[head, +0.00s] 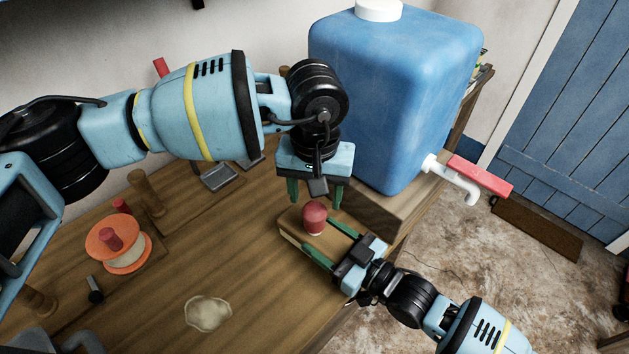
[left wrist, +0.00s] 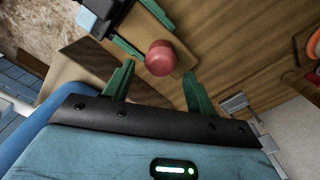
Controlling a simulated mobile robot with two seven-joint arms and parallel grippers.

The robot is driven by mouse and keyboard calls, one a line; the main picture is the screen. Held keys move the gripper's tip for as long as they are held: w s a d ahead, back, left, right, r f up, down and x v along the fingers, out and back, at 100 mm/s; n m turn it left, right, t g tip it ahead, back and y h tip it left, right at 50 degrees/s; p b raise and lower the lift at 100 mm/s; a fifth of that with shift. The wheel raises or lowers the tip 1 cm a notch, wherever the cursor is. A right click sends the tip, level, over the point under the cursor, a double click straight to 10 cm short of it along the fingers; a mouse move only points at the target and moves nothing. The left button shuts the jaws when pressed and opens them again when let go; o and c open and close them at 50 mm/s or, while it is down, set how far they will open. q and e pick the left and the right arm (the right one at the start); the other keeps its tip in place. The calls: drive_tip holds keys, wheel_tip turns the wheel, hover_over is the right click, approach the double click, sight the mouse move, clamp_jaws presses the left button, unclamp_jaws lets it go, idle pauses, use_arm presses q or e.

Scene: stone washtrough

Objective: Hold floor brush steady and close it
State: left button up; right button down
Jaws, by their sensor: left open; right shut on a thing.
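A wooden block (head: 294,225) with a round red knob (head: 315,217) on top lies at the table's right edge; I take it for the floor brush. My right gripper (head: 319,236) is shut on the block, its green fingers along two sides. My left gripper (head: 315,197) is open and points down just above the knob. In the left wrist view the knob (left wrist: 159,58) shows between the spread left fingertips, with no clear contact. The block's underside is hidden, and I see no bristles.
A large blue tank (head: 392,100) with a red-handled tap (head: 480,175) stands close behind and right. An orange spool (head: 118,243) and a pale blob (head: 207,313) are on the wooden table (head: 180,265). The table's middle is clear.

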sight(314, 207)
use_arm(q)
drive_tip(key=n, duration=0.5)
drive_tip(key=shift+r, duration=0.2)
drive_tip(key=n, duration=0.3)
drive_tip(key=shift+d+r, duration=0.1)
drive_tip(key=shift+r, duration=0.05)
drive_tip(key=n, duration=0.6)
drive_tip(key=shift+r+n, duration=0.25)
drive_tip(key=shift+n, duration=0.15)
drive_tip(key=n, duration=0.3)
drive_tip(key=shift+r, duration=0.15)
drive_tip(key=n, duration=0.4)
drive_tip(key=shift+r+n, duration=0.15)
drive_tip(key=shift+n, duration=0.25)
drive_tip(key=n, duration=0.6)
drive_tip(key=shift+r+n, duration=0.3)
drive_tip(key=shift+n, duration=0.1)
drive_tip(key=shift+f, duration=4.05)
